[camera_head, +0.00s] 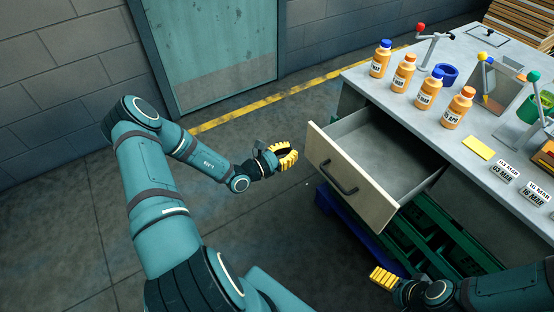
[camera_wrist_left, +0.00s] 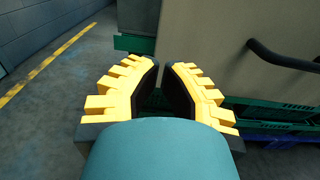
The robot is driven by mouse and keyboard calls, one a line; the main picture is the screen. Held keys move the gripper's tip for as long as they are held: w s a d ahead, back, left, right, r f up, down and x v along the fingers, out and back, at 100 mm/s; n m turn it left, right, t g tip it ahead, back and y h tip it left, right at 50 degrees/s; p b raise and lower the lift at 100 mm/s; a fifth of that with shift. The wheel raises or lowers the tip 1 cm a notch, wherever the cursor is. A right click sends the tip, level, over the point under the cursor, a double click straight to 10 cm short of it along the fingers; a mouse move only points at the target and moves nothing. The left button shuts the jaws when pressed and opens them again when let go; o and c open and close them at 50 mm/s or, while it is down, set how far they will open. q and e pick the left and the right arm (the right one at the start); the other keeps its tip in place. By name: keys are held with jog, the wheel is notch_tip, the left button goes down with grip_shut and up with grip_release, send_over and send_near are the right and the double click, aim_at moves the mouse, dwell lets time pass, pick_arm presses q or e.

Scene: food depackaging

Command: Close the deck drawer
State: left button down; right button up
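The deck drawer (camera_head: 345,190) is pulled out from under the worktop. Its pale front panel has a dark bar handle (camera_head: 338,178), and its grey interior looks empty. The panel (camera_wrist_left: 230,55) and handle (camera_wrist_left: 280,57) also show in the left wrist view. My left gripper (camera_head: 287,157) is just left of the drawer front's far end, with a small gap between them. Its yellow fingers (camera_wrist_left: 162,68) are partly open, tips close together, with nothing between them.
Green crates (camera_head: 440,235) on a blue base (camera_head: 335,207) stand beneath the drawer. Floor left of the drawer is free.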

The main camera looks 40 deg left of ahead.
pick_arm(q)
jog(key=b+x, duration=0.1)
jog(key=x, duration=0.4)
pick_arm(e)
jog(key=shift+w+f, duration=0.1)
jog(key=shift+f, duration=0.5)
